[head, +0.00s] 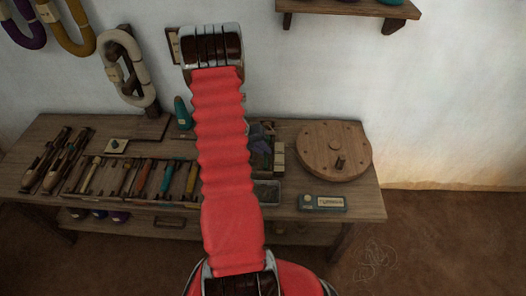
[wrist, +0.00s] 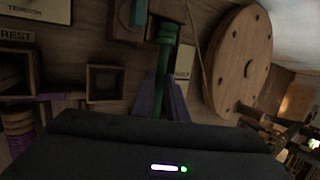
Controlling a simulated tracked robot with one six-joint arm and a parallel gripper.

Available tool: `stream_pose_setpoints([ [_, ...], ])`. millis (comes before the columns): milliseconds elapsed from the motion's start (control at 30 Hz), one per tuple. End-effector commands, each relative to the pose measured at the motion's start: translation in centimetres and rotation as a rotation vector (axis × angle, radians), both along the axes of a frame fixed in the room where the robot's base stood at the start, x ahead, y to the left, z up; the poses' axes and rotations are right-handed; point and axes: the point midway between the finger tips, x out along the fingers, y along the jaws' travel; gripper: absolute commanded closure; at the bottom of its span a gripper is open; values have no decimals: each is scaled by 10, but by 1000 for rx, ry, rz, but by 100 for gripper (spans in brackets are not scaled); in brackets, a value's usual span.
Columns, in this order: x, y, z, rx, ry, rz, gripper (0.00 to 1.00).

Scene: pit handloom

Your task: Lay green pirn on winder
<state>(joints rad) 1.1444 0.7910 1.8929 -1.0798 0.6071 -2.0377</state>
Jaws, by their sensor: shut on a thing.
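The green pirn (wrist: 165,35) shows in the wrist view, a narrow ridged rod pointing away from me. My gripper (wrist: 164,98) is shut on its near end, between two purple-grey fingers. The winder's round wooden wheel (wrist: 241,62) stands just right of the pirn in the wrist view; it also shows at the right of the bench in the head view (head: 325,143). The pirn's far end lies close to wooden parts near the wheel; I cannot tell whether it touches them. In the head view, my red arm hides most of the gripper and the pirn.
The bench (head: 355,203) holds a rack of coloured pirns (head: 140,178), dark shuttles (head: 52,160), a teal cone (head: 182,113) and a teal labelled box (head: 322,202). In the wrist view, a square wooden box (wrist: 104,83) and a REST label (wrist: 17,36) lie left.

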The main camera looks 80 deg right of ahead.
Motion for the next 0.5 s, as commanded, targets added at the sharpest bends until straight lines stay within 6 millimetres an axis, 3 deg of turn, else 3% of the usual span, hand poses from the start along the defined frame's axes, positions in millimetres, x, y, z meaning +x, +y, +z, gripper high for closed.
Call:
stream_pose_setpoints([
  [300, 0, 0, 0, 0, 0, 0, 100],
  [333, 0, 0, 0, 0, 0, 0, 86],
  [500, 0, 0, 0, 0, 0, 1, 74],
])
